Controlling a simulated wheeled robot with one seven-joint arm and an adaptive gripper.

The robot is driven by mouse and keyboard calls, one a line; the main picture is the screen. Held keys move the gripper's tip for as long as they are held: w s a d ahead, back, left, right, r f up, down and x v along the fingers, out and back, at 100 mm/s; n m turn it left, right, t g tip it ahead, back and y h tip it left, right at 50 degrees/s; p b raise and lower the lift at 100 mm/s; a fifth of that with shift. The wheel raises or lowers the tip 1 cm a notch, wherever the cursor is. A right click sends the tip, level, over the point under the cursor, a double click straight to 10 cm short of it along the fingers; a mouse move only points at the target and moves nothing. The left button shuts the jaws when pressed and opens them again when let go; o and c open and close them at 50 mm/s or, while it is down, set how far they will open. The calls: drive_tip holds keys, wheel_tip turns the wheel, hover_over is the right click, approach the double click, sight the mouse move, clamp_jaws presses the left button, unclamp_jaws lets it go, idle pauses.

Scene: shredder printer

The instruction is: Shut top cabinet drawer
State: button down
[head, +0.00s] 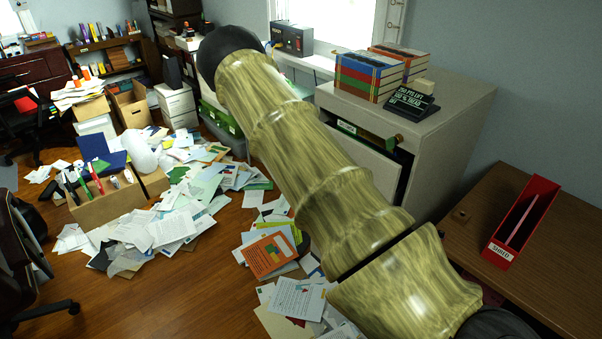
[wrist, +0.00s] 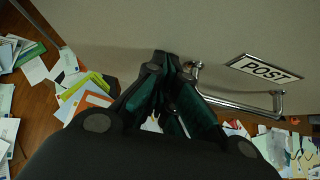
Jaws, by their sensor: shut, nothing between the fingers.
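The pale grey cabinet (head: 455,125) stands right of centre in the head view. Its top drawer (head: 365,153) is pulled partly out, with a dark gap beside it and some contents showing inside. My arm covers part of the drawer. In the wrist view a pale drawer front (wrist: 130,22) fills the top, with a "POST" label (wrist: 265,69) and a metal bar handle (wrist: 240,106). My gripper (wrist: 167,65) is shut and empty, its fingertips at the drawer front just left of the handle's left end. I cannot tell whether they touch. The head view does not show my gripper.
Books (head: 368,75) and a black sign (head: 410,103) stand on the cabinet. A brown desk (head: 545,255) with a red tray (head: 522,222) is at the right. Papers (head: 165,225) litter the floor around a box (head: 110,207). Bare wood floor shows at the lower left.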

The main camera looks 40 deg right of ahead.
drive_tip(key=d, duration=0.8)
drive_tip(key=shift+d, duration=0.15)
drive_tip(key=a+f+b+v, duration=0.1)
drive_tip(key=f+v, duration=0.1)
drive_tip(key=v, duration=1.1)
drive_tip(key=shift+a+b, duration=0.3)
drive_tip(key=shift+a, duration=0.05)
